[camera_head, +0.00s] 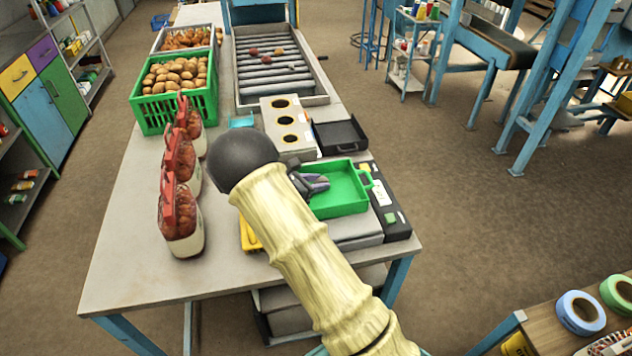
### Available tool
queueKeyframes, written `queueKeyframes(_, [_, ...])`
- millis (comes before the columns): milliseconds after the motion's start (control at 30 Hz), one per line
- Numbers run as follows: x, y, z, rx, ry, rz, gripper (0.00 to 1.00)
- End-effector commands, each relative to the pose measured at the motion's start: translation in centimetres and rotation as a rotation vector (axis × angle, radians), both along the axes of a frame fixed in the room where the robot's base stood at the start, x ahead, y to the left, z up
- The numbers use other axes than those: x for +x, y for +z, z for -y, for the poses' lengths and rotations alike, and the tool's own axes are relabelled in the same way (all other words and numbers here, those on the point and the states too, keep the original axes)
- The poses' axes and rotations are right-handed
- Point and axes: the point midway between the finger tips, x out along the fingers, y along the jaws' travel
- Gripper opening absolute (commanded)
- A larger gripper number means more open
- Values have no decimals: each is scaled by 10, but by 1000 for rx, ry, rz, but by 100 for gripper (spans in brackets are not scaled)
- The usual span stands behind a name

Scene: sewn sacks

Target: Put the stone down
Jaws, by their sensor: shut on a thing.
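My gripper (312,184) shows just right of my cream-sleeved arm, over the green tray (350,207). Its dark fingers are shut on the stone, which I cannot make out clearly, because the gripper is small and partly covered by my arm. The green tray stands on a grey and black scale-like device (394,213) at the table's right edge. I cannot tell whether the gripper or stone touches the tray floor.
A green crate of potatoes (150,115) stands at the left, with a white crate (160,45) behind. Several red-topped potato bags (180,235) line the table. A roller tray (270,95) holds a few lumps. A black tray (340,134) lies beside a panel with holes (292,152).

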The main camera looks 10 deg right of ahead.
Motion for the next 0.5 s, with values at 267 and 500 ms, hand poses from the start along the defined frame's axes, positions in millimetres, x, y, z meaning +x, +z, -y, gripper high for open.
queueKeyframes(267, [0, 0, 0, 0, 0, -1, 54])
queueKeyframes(500, [0, 1, -2, 0, 1, 0, 54])
